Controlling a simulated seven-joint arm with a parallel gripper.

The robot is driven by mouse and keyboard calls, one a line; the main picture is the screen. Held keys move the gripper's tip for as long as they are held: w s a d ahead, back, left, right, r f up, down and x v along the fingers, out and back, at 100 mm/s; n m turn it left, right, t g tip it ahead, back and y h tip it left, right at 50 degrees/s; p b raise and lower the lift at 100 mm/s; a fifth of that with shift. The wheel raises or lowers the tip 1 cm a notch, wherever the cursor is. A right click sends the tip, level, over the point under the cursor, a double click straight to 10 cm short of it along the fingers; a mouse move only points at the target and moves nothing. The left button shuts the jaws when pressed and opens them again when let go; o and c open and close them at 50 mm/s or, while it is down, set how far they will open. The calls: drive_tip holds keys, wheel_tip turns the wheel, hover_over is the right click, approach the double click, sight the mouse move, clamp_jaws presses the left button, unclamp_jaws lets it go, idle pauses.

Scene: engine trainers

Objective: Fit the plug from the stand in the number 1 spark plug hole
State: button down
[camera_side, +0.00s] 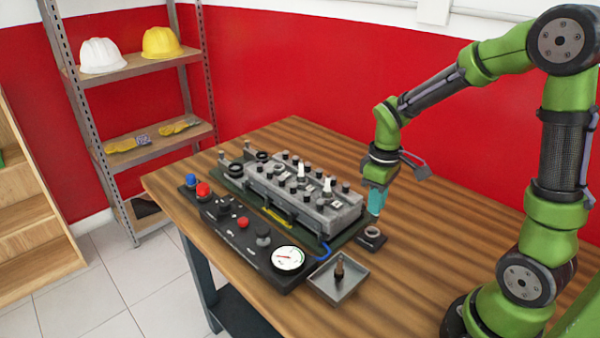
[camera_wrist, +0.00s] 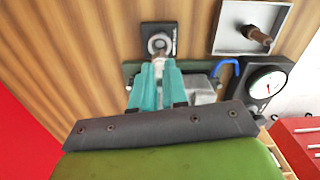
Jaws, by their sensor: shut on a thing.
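My gripper (camera_side: 375,212) points down just above the small black stand (camera_side: 371,239) at the near right end of the engine. In the wrist view the teal fingers of my gripper (camera_wrist: 160,72) are shut on a pale plug (camera_wrist: 159,64), whose end is at the ring of the stand (camera_wrist: 172,50). I cannot tell if the plug is still seated in it. The grey engine head (camera_side: 335,215) has several black knobs and some white-topped plugs along its top. I cannot make out which hole is number 1; the engine is mostly behind my gripper in the wrist view.
A black control panel (camera_side: 255,250) with a gauge (camera_side: 288,259) runs along the engine's front. The wooden table (camera_side: 430,215) is clear to the right.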

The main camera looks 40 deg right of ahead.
drive_tip(key=shift+f, duration=1.9)
drive_tip(key=c, duration=1.1)
unclamp_jaws()
drive_tip(key=shift+c, duration=0.2)
drive_tip(key=shift+f, duration=0.15)
wheel_tip(320, 180, up, 16)
drive_tip(key=r, duration=0.1)
drive_tip(key=s+a+r+m+t+y, duration=0.1)
drive_tip(key=s+a+r+m+t, duration=0.1)
drive_tip(key=s+a+m+t, duration=0.3)
drive_tip(key=s+a+t, duration=0.1)
drive_tip(key=s+a, duration=0.1)
drive_tip(key=a, duration=0.2)
drive_tip(key=shift+s+a+y, duration=0.15)
drive_tip(key=shift+a+y, duration=0.1)
drive_tip(key=shift+y, duration=0.15)
drive_tip(key=shift+o, duration=0.4)
drive_tip(key=shift+s+a+f+m+t, duration=0.2)
drive_tip(key=shift+s+a+m+t, duration=0.2)
drive_tip(key=shift+t, duration=0.2)
